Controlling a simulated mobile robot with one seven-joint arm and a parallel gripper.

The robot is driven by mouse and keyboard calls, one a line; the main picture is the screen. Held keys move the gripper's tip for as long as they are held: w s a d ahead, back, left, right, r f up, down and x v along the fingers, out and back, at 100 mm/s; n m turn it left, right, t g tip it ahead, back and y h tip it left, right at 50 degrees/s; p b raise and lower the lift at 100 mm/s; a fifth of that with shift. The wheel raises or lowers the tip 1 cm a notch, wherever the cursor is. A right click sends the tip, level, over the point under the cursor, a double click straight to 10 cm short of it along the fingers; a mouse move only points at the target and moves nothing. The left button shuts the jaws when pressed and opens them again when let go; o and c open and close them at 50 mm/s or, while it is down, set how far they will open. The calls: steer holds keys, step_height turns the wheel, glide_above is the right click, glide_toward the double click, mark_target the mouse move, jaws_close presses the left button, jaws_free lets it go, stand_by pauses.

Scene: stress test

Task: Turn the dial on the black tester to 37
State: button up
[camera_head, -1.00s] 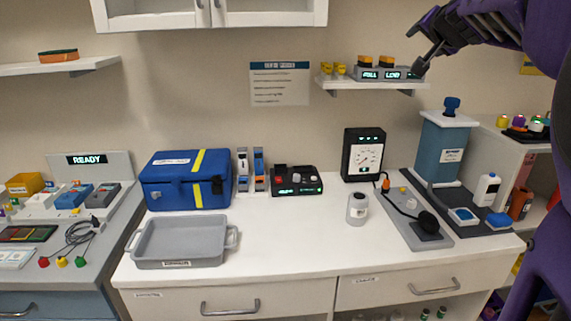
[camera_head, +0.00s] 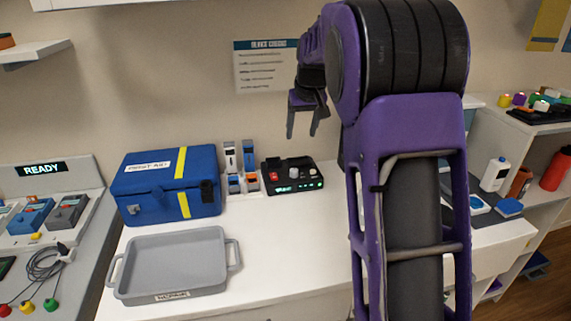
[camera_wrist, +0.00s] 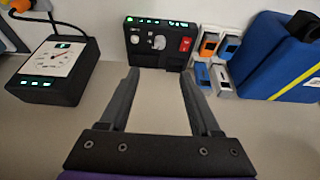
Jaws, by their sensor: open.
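The black tester (camera_head: 294,177) is a low black box at the back of the white counter, with a red switch, a grey dial (camera_head: 294,172) and green lit readouts. In the wrist view the tester (camera_wrist: 148,56) is upside down, and its round grey dial (camera_wrist: 159,42) shows beyond my fingertips. The number it points to is too small to read.
A black meter with a white face (camera_wrist: 58,61) stands beside the tester, mostly hidden by my arm in the head view. Small upright devices (camera_wrist: 217,45) and a blue first aid box (camera_head: 150,187) stand on the other side. A grey tray (camera_head: 130,271) lies in front.

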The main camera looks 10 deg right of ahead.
mark_target(294, 170)
steer(key=b+x, duration=0.1)
steer(key=x, duration=1.6)
jaws_close()
